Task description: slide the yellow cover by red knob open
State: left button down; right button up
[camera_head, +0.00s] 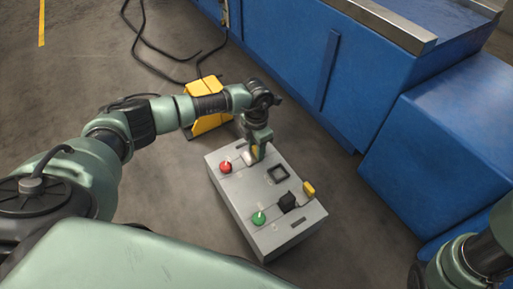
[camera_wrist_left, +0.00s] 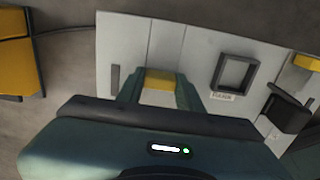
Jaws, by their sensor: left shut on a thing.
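A grey control box (camera_head: 240,203) stands on the floor in the head view. A red knob (camera_head: 226,167) is on its top near the far left edge. A small yellow cover (camera_head: 254,153) sits at the far end, to the right of the red knob. My left gripper (camera_head: 256,149) reaches down onto it. In the left wrist view the yellow cover (camera_wrist_left: 160,80) lies between the two fingers of my left gripper (camera_wrist_left: 160,90), which is shut on it. The fingers partly hide it. My right arm shows at the lower right, but its gripper does not.
The box also bears an empty dark square frame (camera_head: 279,174), a black cover (camera_head: 288,202), another yellow cover (camera_head: 309,188) and a green knob (camera_head: 258,218). A yellow floor unit (camera_head: 207,122) stands behind my left arm. Blue machinery (camera_head: 345,90) stands at the right.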

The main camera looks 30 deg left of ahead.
aim_at(273, 147)
dwell(0.7)
pick_arm(q)
jog(key=w+d, duration=0.1)
jog(key=w+d+b, duration=0.1)
jog(key=w, duration=0.1)
jog(key=w+d+b, duration=0.1)
jog(key=w, duration=0.1)
jog(key=shift+f, duration=0.1)
jog(key=shift+w+d, duration=0.1)
jog(key=shift+w, duration=0.2)
jog(key=c, duration=0.9)
grip_release()
jog(key=shift+w, duration=0.1)
